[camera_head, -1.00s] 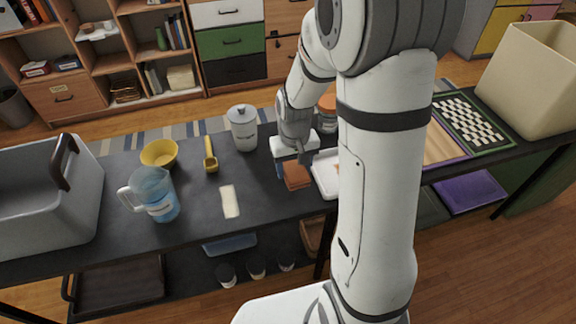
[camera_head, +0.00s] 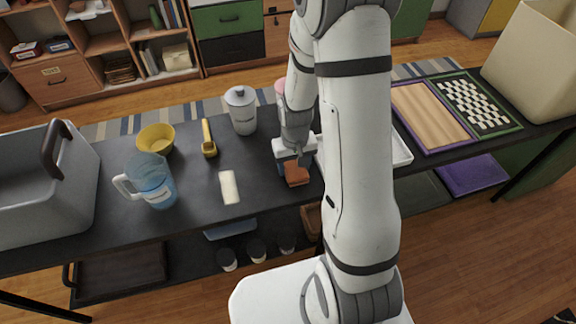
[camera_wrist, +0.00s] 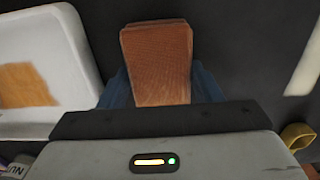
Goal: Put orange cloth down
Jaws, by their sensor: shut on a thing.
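The orange cloth (camera_head: 297,174) is a folded, brownish-orange piece at the dark table, near its front edge. It also shows in the wrist view (camera_wrist: 158,62), upright in the picture between the blue fingers. My gripper (camera_head: 292,163) is shut on the cloth and points down. In the wrist view my gripper (camera_wrist: 160,92) shows a blue finger on each side of the cloth. I cannot tell whether the cloth's underside touches the table. My arm hides part of the table to the right.
A white tray (camera_wrist: 75,50) with an orange patch in it lies close beside the cloth. A pale strip (camera_head: 229,187), yellow scoop (camera_head: 208,140), blue jug (camera_head: 152,181), yellow bowl (camera_head: 155,138) and lidded canister (camera_head: 241,112) stand left. Bare tabletop lies between strip and cloth.

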